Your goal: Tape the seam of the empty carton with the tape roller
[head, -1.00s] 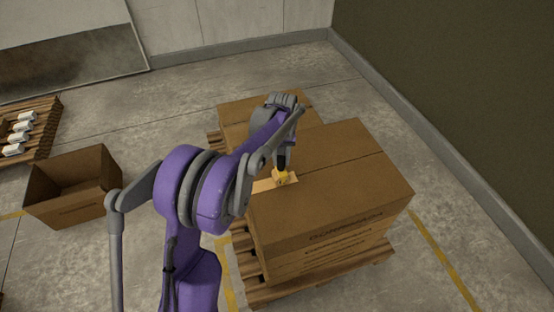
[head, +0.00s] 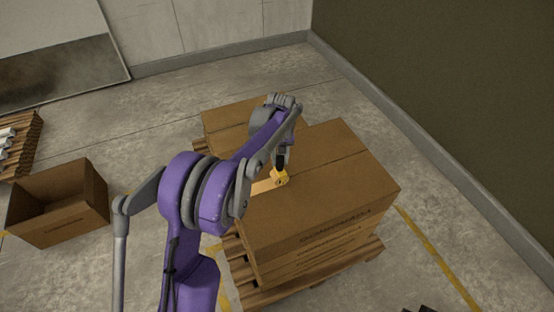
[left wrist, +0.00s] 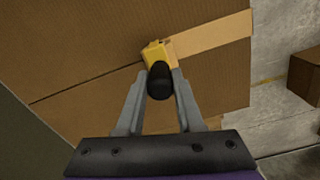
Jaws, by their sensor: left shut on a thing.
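A large closed brown carton (head: 330,200) stands on a pallet, with a seam (head: 335,160) running across its top. The tape roller (head: 279,177) is yellow with a black handle and rests at the seam. My left gripper (head: 281,158) is shut on the handle, above the carton. In the left wrist view the gripper (left wrist: 160,84) holds the roller (left wrist: 155,53) by its black grip. A pale tape strip (left wrist: 212,38) lies along the seam from one carton edge to the roller. Beyond the roller the seam (left wrist: 85,82) is bare. My right gripper is not in view.
Another closed carton (head: 225,119) stands behind on the same pallet (head: 310,278). An open, empty-looking carton (head: 58,203) is on the floor at left. A pallet with white items (head: 20,145) is at far left. A dark wall (head: 450,90) bounds the right.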

